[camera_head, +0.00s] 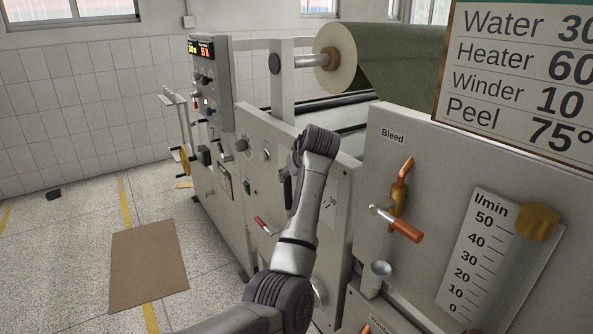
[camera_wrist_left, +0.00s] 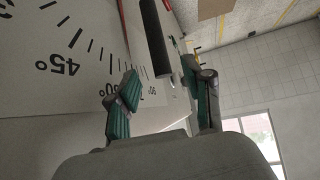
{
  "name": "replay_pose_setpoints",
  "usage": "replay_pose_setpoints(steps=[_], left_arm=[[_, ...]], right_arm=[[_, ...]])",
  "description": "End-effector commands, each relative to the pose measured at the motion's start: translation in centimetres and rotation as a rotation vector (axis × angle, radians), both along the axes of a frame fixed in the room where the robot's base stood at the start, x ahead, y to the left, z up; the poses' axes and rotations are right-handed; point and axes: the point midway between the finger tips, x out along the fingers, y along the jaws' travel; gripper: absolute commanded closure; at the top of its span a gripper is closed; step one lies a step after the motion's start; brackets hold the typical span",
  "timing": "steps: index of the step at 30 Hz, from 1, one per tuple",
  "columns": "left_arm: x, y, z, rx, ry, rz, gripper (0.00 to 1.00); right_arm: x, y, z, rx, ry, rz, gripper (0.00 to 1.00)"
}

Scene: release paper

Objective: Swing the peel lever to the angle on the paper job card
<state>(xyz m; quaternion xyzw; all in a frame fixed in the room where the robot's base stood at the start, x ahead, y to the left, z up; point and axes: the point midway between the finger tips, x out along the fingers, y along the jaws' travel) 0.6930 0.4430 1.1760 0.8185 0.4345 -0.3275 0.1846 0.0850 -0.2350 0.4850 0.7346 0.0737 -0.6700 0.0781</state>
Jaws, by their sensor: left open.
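The job card (camera_head: 515,82) at the upper right of the head view reads Peel 75°. The peel lever, a dark bar (camera_wrist_left: 156,38), shows in the left wrist view over a white angle scale (camera_wrist_left: 85,50) with 45° readable. My left gripper (camera_wrist_left: 163,92) is open, with green pads. The lever's near end appears between its two fingers, with no visible grip; the depth between them is unclear. In the head view my left arm stands in front of the machine's panel and mostly hides the gripper and lever. My right gripper is not in view.
A Bleed valve with an orange handle (camera_head: 406,230) and a flow gauge (camera_head: 480,252) are on the right panel. A red-handled lever (camera_head: 264,225) sticks out left of my arm. A green roll (camera_head: 400,62) is above. The floor at left is open, with a brown mat (camera_head: 148,264).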

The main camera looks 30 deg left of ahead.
Motion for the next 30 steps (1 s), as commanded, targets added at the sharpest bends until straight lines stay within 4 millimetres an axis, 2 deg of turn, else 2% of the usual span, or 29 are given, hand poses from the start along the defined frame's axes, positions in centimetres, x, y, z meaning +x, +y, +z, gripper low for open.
replay_pose_setpoints(steps=[6,12,26,28,30], left_arm=[[-1.4,-1.9,2.4,0.0,-0.003,0.001,0.49],[-1.8,-2.5,3.0,0.0,-0.002,0.0,0.49],[-1.8,-2.4,3.0,0.0,-0.001,0.001,0.49],[-1.9,-2.5,2.5,0.002,0.005,-0.003,0.49],[-2.4,-2.6,0.9,0.008,0.022,-0.02,0.49]], right_arm=[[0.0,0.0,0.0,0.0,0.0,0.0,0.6],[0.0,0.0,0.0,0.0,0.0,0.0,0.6],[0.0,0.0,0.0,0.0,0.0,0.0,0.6],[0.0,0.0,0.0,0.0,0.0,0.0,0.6],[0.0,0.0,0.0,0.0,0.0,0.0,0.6]])
